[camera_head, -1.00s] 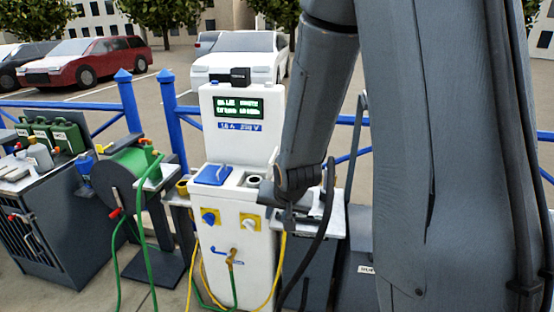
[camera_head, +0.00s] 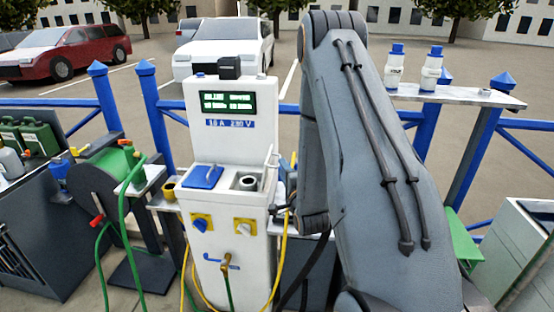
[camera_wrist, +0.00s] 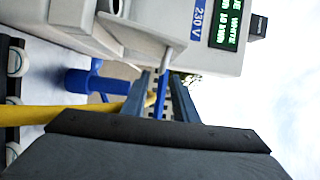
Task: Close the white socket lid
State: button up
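The white pedestal (camera_head: 221,130) has a shut blue lid (camera_head: 203,177) on its left and an uncovered round socket (camera_head: 247,183) on its right. The white socket lid (camera_head: 269,163) stands raised at the right edge of that socket. In the wrist view the white lid (camera_wrist: 143,38) appears as a pale slab just ahead of the fingertips. My gripper (camera_wrist: 164,78) has its two fingers apart with nothing held between them. It is beside the lid; I cannot tell whether they touch. In the head view my arm hides the fingers.
A yellow cable (camera_head: 279,262) hangs beside the pedestal; a yellow band (camera_wrist: 62,113) passes left of my fingers. A green hose reel (camera_head: 108,172) stands left. Behind is a blue fence (camera_head: 155,115). A shelf (camera_head: 452,94) with white bottles is at right.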

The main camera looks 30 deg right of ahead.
jog(key=shift+p+x, duration=0.9)
jog(key=shift+x, duration=2.5)
jog(key=shift+c, duration=0.4)
grip_shut()
